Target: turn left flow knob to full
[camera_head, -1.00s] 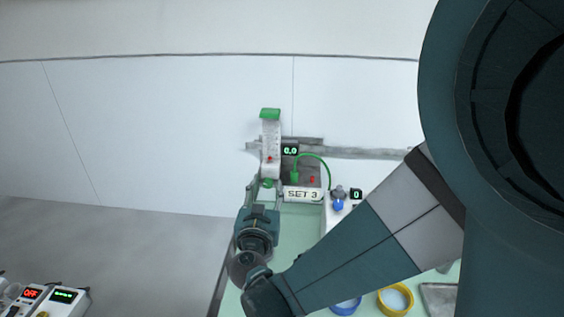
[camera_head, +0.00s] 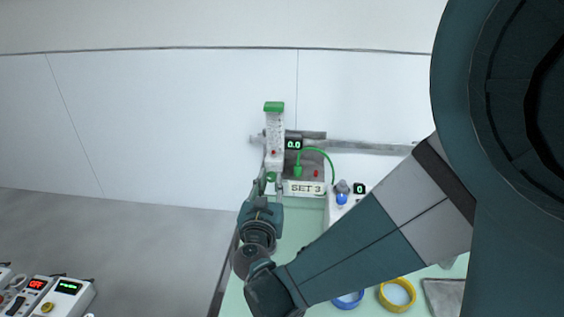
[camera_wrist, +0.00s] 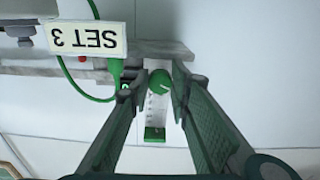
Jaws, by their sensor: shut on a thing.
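The green flow knob (camera_wrist: 160,82) sits at the lower end of an upright clear flow meter tube with a green cap (camera_head: 274,106). In the head view the knob (camera_head: 271,177) is small and partly hidden by my fingers. My gripper (camera_head: 269,184) reaches up to it from below. In the wrist view, which shows the scene upside down, my gripper (camera_wrist: 158,88) has one finger on each side of the knob and is shut on it. The display (camera_head: 294,143) beside the tube reads 0.0. A red float (camera_head: 273,153) lies low in the tube.
A "SET 3" sign (camera_head: 305,188) stands right of the knob, near a green hose (camera_head: 325,158). A blue knob (camera_head: 341,199) with a display reading 0 is farther right. Blue and yellow rings (camera_head: 397,294) lie on the green table. Wall behind.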

